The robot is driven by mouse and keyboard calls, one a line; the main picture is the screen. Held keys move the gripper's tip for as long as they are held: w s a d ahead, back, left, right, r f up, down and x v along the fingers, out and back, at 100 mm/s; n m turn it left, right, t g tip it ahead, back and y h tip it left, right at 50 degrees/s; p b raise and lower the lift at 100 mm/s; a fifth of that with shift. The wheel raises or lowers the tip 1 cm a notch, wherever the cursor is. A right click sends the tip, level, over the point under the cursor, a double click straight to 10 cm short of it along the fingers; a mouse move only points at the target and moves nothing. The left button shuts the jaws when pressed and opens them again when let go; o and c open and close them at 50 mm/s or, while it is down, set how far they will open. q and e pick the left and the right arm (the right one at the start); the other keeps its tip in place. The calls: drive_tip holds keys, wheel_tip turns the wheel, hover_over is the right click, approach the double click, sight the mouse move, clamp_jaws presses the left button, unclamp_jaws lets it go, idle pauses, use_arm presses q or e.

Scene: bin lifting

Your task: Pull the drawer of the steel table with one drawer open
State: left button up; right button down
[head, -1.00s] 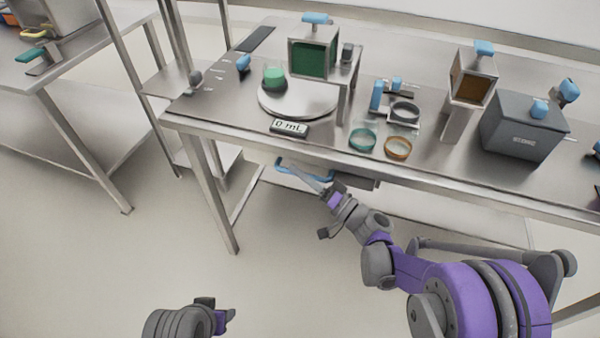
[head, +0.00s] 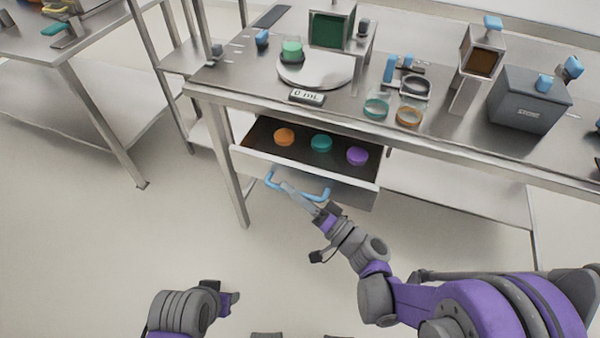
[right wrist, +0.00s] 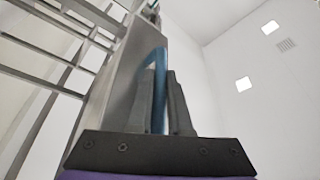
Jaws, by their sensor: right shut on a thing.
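The steel table (head: 215,92) stands across the head view, with its one drawer (head: 252,162) pulled out toward me. Inside the drawer lie an orange lid (head: 284,137), a teal lid (head: 321,143) and a purple lid (head: 357,156). A blue bar handle (head: 322,193) is on the drawer front. My right gripper (head: 286,187) is shut on this handle. In the right wrist view the blue handle (right wrist: 160,75) runs between the two fingers (right wrist: 160,110). My left gripper (head: 228,298) is at the lower left, away from the table; its jaw state is unclear.
On the tabletop stand a round white plate (head: 315,72) with a green-lidded jar (head: 292,50), a display (head: 307,97), a grey box (head: 528,108) and several holders. Another steel table (head: 90,105) is at the left. The floor before the drawer is clear.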

drive_tip(key=s+a, duration=0.2)
drive_tip(key=s, duration=0.4)
idle(0.3)
drive_tip(key=c, duration=1.1)
unclamp_jaws()
drive_tip(key=b+v, duration=0.1)
drive_tip(key=v, duration=1)
drive_tip(key=shift+a, duration=0.1)
